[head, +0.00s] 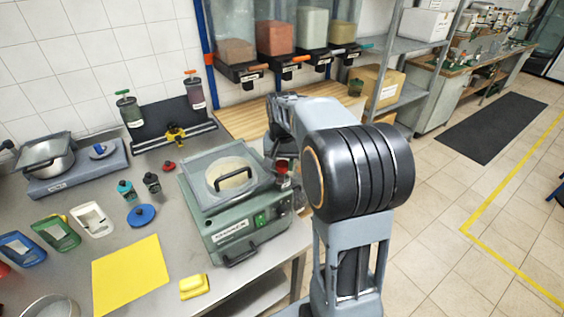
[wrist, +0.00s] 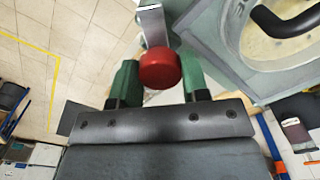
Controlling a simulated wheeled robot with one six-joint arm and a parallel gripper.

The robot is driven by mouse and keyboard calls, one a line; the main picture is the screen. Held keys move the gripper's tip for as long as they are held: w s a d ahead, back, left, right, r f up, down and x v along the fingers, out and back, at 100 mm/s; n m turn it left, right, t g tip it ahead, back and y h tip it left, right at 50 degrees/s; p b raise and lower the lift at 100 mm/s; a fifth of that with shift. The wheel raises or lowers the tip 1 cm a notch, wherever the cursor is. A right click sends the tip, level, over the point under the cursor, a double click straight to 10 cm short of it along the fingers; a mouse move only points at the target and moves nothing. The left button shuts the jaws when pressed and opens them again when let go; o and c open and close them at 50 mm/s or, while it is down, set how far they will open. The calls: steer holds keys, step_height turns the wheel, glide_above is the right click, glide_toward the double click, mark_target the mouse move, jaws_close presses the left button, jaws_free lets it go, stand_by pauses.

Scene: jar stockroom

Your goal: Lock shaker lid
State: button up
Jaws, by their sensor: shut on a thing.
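The shaker (head: 240,225) is a green machine on the steel bench. Its grey lid (head: 190,180), with a round window over pale contents, appears to lie down over the top. The lid and its black handle (wrist: 278,25) also show at the right of the wrist view. A red knob (wrist: 160,69) on a pale metal bar (wrist: 151,28) is beside the lid's edge. My gripper (wrist: 160,78) has its green fingers on both sides of the knob and is shut on it. In the head view my arm partly hides the shaker's right side and the gripper.
A yellow sheet (head: 130,268), a yellow sponge (head: 193,287) and a blue disc (head: 141,215) lie left of the shaker. Small bottles (head: 151,183) stand behind them. Dispensers (head: 280,38) hang at the back. The floor (head: 440,230) at right is open.

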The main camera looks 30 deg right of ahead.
mark_target(282, 163)
steer(key=m, duration=0.5)
steer(key=shift+m, duration=0.3)
steer(key=shift+m+p, duration=0.3)
steer(key=shift+m, duration=1.8)
steer(key=o, duration=0.9)
step_height(282, 163, up, 14)
steer(key=shift+f, duration=0.1)
